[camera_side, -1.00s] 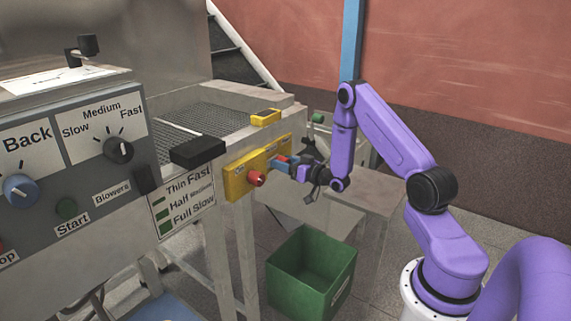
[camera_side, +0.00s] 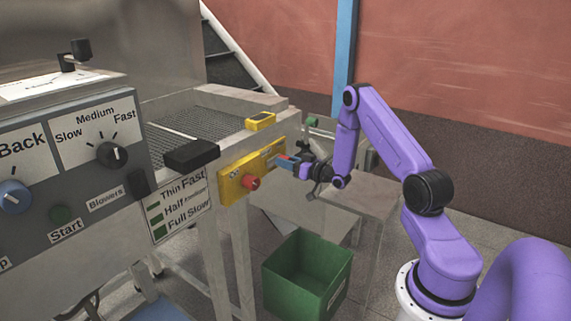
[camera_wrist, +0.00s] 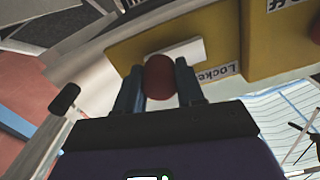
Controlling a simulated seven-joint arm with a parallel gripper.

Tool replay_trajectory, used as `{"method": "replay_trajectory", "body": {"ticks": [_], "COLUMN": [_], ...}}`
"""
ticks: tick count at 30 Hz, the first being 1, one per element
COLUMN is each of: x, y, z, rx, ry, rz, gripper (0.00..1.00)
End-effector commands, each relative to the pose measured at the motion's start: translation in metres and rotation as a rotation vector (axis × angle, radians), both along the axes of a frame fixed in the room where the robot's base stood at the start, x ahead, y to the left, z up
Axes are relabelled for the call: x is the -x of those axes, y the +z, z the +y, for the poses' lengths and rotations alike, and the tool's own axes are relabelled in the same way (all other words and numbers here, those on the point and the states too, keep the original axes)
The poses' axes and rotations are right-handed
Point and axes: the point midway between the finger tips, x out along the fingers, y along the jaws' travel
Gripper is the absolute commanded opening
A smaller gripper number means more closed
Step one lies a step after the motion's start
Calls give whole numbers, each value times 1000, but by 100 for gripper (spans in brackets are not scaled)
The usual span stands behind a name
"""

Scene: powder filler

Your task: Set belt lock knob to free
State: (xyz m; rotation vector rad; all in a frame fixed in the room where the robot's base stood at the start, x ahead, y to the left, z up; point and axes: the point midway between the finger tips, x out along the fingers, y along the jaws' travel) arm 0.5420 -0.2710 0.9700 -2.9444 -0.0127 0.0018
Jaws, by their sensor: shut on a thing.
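The belt lock knob (camera_wrist: 160,77) is round and dark red. It sits on the yellow panel (camera_wrist: 122,52), which also shows in the side view (camera_side: 230,190). My gripper (camera_wrist: 160,92) has its two blue fingers on either side of the knob and is shut on it. A "Locked" label (camera_wrist: 217,73), upside down in the wrist view, is just right of the knob. In the side view my gripper (camera_side: 284,161) is at the right part of the panel, and the fingers mostly hide the knob. The knob's exact setting cannot be told.
A red button (camera_side: 250,183) sits on the panel, left of my gripper. A black block (camera_side: 192,155) and a yellow bracket (camera_side: 261,121) are on the conveyor edge. A green bin (camera_side: 307,275) stands on the floor below.

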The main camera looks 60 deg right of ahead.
Motion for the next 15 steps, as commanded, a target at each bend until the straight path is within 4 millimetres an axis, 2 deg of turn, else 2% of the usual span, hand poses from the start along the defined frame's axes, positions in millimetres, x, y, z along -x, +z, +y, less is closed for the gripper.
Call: {"method": "replay_trajectory", "body": {"ticks": [1,2,3,4,15], "x": [1,1,1,1,5], "y": [1,1,1,1,0], "z": [-7,-7,-7,-7,-4], "rx": [2,2,2,2,1], "ry": [-17,-18,-17,-17,-11], "rz": [-2,-2,-2,-2,0], "gripper": [0,44,57,63,63]}}
